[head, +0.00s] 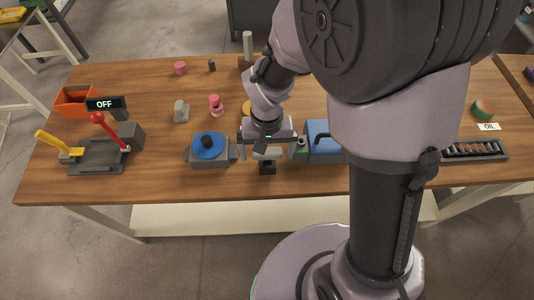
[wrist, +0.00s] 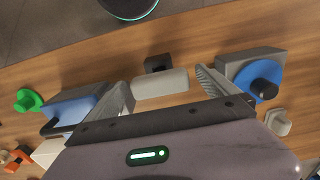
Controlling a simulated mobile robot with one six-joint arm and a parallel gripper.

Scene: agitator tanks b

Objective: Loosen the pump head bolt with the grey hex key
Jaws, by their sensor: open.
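My gripper (head: 268,152) is open, pointing down near the table's front edge. Between its fingers is a pale grey bar, which I take for the grey hex key's grip (wrist: 160,83); a small gap shows at its right end in the wrist view. A small black block (wrist: 157,64) is beside the bar; it also shows below my gripper in the head view (head: 267,168). A blue-topped grey housing (head: 325,142), possibly the pump, stands right of my gripper, partly hidden by my arm. I cannot make out the bolt.
A grey block with a blue disc and black knob (head: 208,147) stands close left of my gripper. Further left are a lever unit with red and yellow handles (head: 97,155), an OFF sign (head: 104,104) and an orange bin (head: 75,100). A dark tray (head: 475,150) is at right.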

